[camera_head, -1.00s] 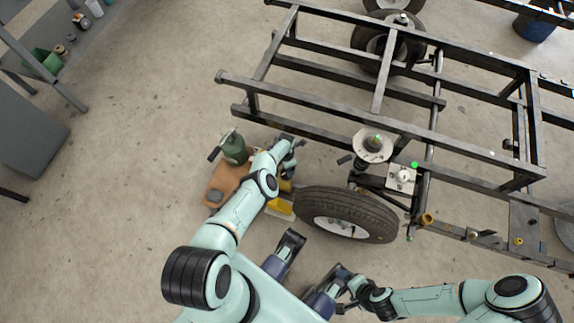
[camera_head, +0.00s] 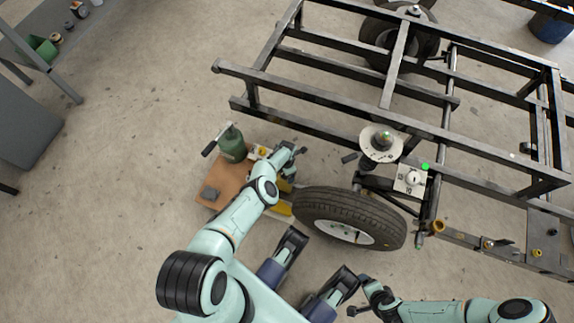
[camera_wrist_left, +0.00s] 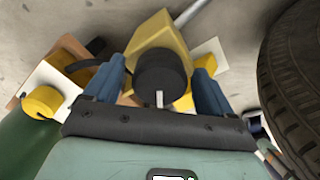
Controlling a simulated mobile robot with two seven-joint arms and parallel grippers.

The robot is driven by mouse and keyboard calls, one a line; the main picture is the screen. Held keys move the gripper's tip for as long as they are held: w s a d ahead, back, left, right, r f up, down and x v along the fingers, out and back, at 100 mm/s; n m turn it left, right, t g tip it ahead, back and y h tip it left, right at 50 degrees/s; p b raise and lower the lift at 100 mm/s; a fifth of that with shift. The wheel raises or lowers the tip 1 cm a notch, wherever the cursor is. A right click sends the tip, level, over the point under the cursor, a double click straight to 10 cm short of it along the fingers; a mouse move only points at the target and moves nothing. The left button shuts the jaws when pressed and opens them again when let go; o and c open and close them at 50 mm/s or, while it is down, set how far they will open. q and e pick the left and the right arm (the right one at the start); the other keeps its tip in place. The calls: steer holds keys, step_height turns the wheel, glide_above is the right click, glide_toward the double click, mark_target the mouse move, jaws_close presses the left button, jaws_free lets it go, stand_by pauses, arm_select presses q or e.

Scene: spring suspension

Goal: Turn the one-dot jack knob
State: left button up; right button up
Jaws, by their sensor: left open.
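In the left wrist view a round black knob (camera_wrist_left: 160,76) with a white mark on its near side sits on a yellow block (camera_wrist_left: 160,42). I cannot read any dots on it. My left gripper (camera_wrist_left: 162,92) is open, with its blue fingers on either side of the knob; I cannot tell whether they touch it. In the head view my left gripper (camera_head: 295,152) is beside the tyre, over the jack area, and the arm hides the knob. My right gripper (camera_head: 356,307) is low in the head view, away from the jack, its jaws unclear.
The tyre (camera_head: 335,207) is close to the left gripper's right. A brown board (camera_head: 228,182) carries a green bottle-shaped body (camera_head: 231,146). A yellow knob (camera_wrist_left: 40,101) is at the left in the wrist view. The black vehicle frame (camera_head: 330,96) stands beyond.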

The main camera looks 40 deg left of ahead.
arm_select(q)
steer(key=shift+c, duration=0.3)
steer(key=c, duration=1)
steer(key=shift+o, duration=0.2)
steer(key=n, duration=0.3)
steer(key=shift+n, duration=1.8)
